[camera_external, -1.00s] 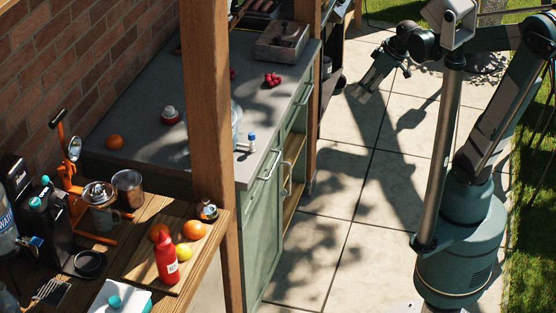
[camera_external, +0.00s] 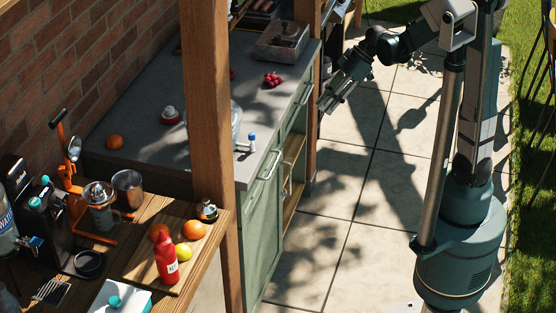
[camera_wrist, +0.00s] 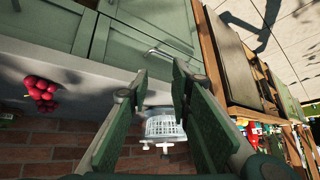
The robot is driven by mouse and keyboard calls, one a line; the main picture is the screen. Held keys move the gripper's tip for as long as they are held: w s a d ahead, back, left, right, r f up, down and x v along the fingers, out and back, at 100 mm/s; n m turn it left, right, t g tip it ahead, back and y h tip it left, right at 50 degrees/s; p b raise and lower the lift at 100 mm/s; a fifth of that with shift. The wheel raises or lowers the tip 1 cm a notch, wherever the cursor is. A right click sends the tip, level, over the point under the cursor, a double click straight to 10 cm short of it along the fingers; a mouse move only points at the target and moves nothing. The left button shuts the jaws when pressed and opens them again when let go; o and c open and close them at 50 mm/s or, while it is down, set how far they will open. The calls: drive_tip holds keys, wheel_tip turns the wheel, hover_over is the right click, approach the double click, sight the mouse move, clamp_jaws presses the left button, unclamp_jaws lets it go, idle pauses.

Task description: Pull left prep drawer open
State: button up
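The green prep cabinet carries drawer fronts under the grey counter. In the external view, a near drawer handle (camera_external: 270,164) and a far handle (camera_external: 306,93) show on its patio side. In the wrist view, a green drawer front (camera_wrist: 135,45) with a metal bar handle (camera_wrist: 160,53) lies beyond my fingertips, and another green front (camera_wrist: 45,18) is at upper left. I cannot tell for certain which front is the left prep drawer. The fronts look closed. My gripper (camera_external: 328,103) is open and empty over the patio, apart from the cabinet; its spread fingers (camera_wrist: 158,88) frame the view.
Radishes (camera_external: 272,79) and a tray (camera_external: 282,42) are on the counter (camera_external: 215,80). A wooden post (camera_external: 207,130) stands at the counter's near end. An open wooden shelf (camera_external: 292,160) is below the counter. The patio (camera_external: 340,210) beside the cabinet is clear.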

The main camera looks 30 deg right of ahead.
drive_tip(key=w+a+f+n+g+y, duration=0.2)
drive_tip(key=w+a+f+n, duration=0.1)
drive_tip(key=a+f+n, duration=0.25)
drive_tip(key=n+g+y, duration=0.4)
drive_tip(key=n+g, duration=0.2)
drive_tip(key=n, duration=0.7)
approach(275, 163)
drive_tip(key=x, duration=0.2)
drive_tip(key=shift+s+a+f+n, duration=0.15)
drive_tip(key=shift+a+f+n, duration=0.1)
drive_tip(key=shift+a, duration=0.05)
drive_tip(key=shift+a, duration=0.1)
drive_tip(key=shift+b+x, duration=0.85)
drive_tip(key=shift+x, duration=3)
drive_tip(key=shift+f, duration=0.1)
clamp_jaws()
